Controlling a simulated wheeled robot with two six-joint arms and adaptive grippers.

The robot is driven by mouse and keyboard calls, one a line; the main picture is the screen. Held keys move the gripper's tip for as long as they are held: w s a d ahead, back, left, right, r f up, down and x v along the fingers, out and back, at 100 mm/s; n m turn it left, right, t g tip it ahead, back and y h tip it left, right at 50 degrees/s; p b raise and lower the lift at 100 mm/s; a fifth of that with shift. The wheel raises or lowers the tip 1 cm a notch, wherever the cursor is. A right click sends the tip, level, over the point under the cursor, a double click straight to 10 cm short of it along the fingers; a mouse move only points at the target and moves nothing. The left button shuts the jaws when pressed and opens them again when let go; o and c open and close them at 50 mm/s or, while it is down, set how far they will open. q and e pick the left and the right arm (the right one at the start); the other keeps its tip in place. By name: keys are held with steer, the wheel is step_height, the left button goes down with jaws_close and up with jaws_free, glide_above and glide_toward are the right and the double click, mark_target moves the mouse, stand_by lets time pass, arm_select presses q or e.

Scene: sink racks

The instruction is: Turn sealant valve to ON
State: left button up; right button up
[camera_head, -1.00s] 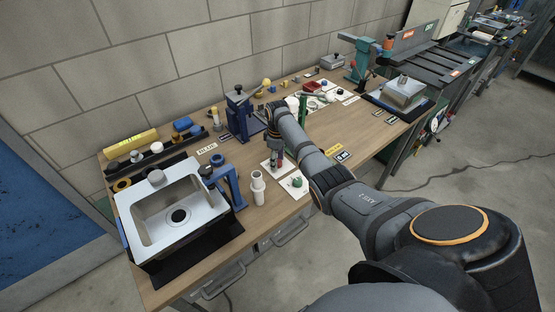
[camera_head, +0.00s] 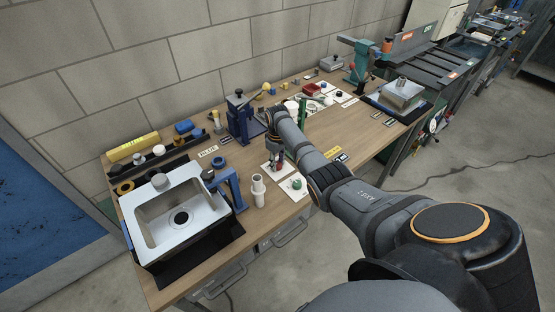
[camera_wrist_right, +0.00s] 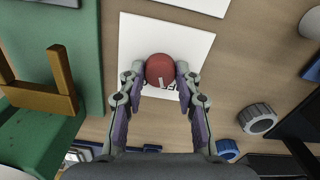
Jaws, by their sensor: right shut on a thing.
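A round red knob (camera_wrist_right: 160,70) with a white mark on it sits over a white card (camera_wrist_right: 172,45) in the right wrist view. Dark lettering on the card shows partly beside the knob and is not fully readable. My right gripper (camera_wrist_right: 160,76) is shut on the red knob, one finger on each side. In the head view my right gripper (camera_head: 277,163) reaches down to a white card near the bench's front edge, beside a second white card with a green knob (camera_head: 297,184). My left gripper is not in view.
A steel sink (camera_head: 153,222) stands at the bench's left end, with a blue bracket (camera_head: 232,188) and a white cylinder (camera_head: 258,190) nearby. A blue press (camera_head: 241,118) stands behind my right gripper. The wooden bench top (camera_head: 330,126) has free room on the right.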

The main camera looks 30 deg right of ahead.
mark_target(278, 164)
steer(key=m+p, duration=0.1)
steer(key=m, duration=0.1)
steer(key=shift+r+m, duration=0.15)
steer(key=shift+m, duration=0.25)
steer(key=m+p, duration=0.1)
steer(key=m, duration=0.1)
steer(key=shift+m, duration=0.4)
steer(key=m+p, duration=0.1)
steer(key=m, duration=0.2)
steer(key=shift+m+p, duration=0.3)
steer(key=shift+m, duration=1.5)
steer(key=shift+d, duration=0.1)
steer(key=o, duration=1.2)
steer(key=shift+c, duration=0.2)
steer(key=shift+w+r, duration=0.1)
step_height(278, 164, up, 12)
steer(key=shift+f, duration=0.2)
